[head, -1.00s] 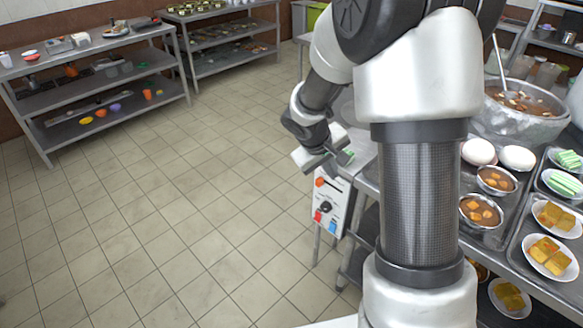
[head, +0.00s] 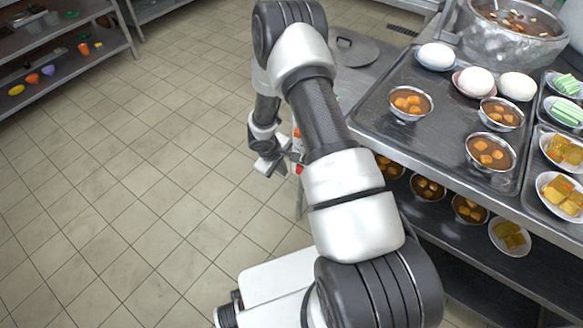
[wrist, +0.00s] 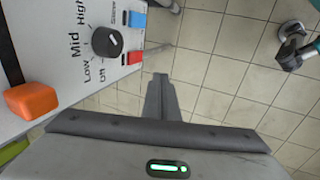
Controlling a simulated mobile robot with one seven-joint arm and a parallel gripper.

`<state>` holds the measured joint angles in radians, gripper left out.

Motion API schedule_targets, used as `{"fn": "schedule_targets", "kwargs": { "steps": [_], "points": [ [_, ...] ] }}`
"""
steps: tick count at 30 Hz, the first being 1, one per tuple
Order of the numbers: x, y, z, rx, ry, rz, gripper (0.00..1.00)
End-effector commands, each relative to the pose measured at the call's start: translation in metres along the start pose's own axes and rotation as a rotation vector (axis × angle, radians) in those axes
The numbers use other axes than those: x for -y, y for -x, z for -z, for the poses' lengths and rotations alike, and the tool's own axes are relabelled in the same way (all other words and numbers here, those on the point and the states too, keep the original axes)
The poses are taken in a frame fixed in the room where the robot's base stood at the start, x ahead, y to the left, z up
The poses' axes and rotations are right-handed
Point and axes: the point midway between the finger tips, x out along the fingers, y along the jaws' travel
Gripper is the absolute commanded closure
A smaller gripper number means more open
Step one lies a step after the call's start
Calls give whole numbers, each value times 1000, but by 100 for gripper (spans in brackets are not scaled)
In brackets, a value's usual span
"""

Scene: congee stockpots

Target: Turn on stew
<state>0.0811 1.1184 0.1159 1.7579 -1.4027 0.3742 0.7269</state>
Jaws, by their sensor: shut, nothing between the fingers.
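The white control panel (wrist: 60,60) fills the upper left of the wrist view. It has a black knob (wrist: 107,41) with Off, Low, Mid and High marks, a blue switch (wrist: 137,19) with a small blurred label, a red switch (wrist: 134,57) and an orange button (wrist: 30,100). I cannot tell the knob's setting. My gripper (wrist: 160,82) is shut and empty, its fingertips beside the panel and apart from the switches. In the head view my gripper (head: 266,166) hangs left of the panel, which my arm mostly hides.
A metal counter holds a tray (head: 440,135) with bowls of stew and white eggs or buns. A large stockpot (head: 510,38) stands behind it, and a round lid (head: 355,50) lies on the counter. Shelves (head: 60,60) stand at the upper left. The tiled floor (head: 130,200) is clear.

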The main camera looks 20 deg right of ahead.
Motion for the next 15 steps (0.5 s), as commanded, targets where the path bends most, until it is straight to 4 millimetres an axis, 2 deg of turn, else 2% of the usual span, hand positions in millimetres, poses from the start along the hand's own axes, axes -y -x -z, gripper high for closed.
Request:
{"fn": "schedule_targets", "kwargs": {
  "steps": [10, 15],
  "points": [
    [0, -2, 0, 1, 0, 0, 100],
    [0, -21, -1, 2, -1, 1, 100]
  ]
}}
